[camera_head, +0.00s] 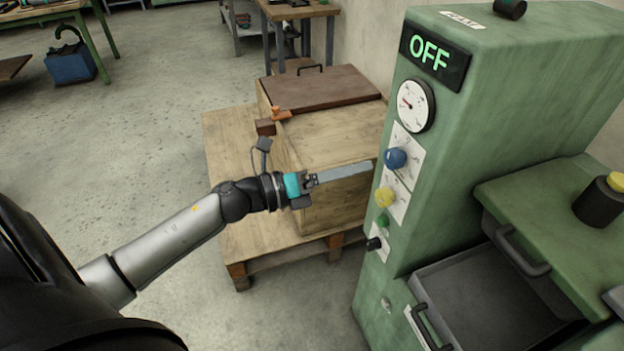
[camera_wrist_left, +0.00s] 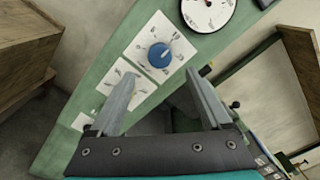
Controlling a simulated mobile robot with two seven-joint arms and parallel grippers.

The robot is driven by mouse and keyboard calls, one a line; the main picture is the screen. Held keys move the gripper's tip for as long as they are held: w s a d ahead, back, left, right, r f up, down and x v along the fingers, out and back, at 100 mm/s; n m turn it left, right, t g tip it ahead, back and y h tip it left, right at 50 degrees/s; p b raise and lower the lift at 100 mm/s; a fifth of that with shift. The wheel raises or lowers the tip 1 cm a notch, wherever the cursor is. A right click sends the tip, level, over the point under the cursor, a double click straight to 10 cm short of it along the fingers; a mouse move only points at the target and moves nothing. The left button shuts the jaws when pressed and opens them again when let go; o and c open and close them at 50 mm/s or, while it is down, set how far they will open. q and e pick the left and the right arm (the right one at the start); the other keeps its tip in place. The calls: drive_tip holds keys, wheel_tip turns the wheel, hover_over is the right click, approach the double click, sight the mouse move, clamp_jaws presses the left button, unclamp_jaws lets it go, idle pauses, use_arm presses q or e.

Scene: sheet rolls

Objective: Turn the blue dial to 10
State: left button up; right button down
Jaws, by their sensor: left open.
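The blue dial (camera_head: 395,158) is a round knob on a white scale plate on the front of the green machine (camera_head: 480,120), below a gauge. In the left wrist view the blue dial (camera_wrist_left: 160,55) sits between and beyond the two fingertips. Its setting is too small to read. My left gripper (camera_head: 371,167) comes in from the left, just short of the dial in the picture. In the left wrist view my left gripper (camera_wrist_left: 161,82) is open, its fingers apart with nothing between them. My right gripper is not in view.
The display (camera_head: 435,55) reads OFF above a round gauge (camera_head: 415,105). Below the blue dial are a yellow dial (camera_head: 384,197), a green button (camera_head: 383,220) and a black knob (camera_head: 374,244). A wooden crate (camera_head: 330,140) on a pallet stands behind and below my left arm.

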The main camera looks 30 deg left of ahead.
use_arm(q)
drive_tip(key=v, duration=0.7)
idle(0.5)
drive_tip(key=s+a+f+n+g+y, duration=0.1)
drive_tip(key=s+a+f+n+y, duration=0.2)
drive_tip(key=f+n, duration=0.55)
drive_tip(key=s+a+f+n+y, duration=0.15)
drive_tip(key=f+n+y, duration=0.3)
drive_tip(key=f, duration=0.65)
drive_tip(key=s+a+f+n+g+y, duration=0.1)
drive_tip(key=a+f+n+y, duration=0.2)
drive_tip(key=f+n, duration=0.5)
drive_tip(key=s+d+f+n+g+y, duration=0.1)
drive_tip(key=s+d+f+n+g, duration=0.15)
drive_tip(key=s+f, duration=0.45)
drive_tip(key=s+d+f+n+g, duration=0.1)
drive_tip(key=s+f+n+g, duration=0.3)
drive_tip(key=f, duration=0.5)
drive_tip(key=s+d+f+n+g, duration=0.2)
drive_tip(key=s+d+f, duration=0.1)
drive_tip(key=s, duration=0.6)
drive_tip(key=s+d+f+n+g, duration=0.2)
drive_tip(key=s+d+f, duration=0.2)
drive_tip(key=s, duration=0.5)
drive_tip(key=shift+s+d+g, duration=0.2)
drive_tip(key=shift+d+g, duration=0.15)
drive_tip(key=shift+d, duration=0.65)
drive_tip(key=shift+h, duration=0.25)
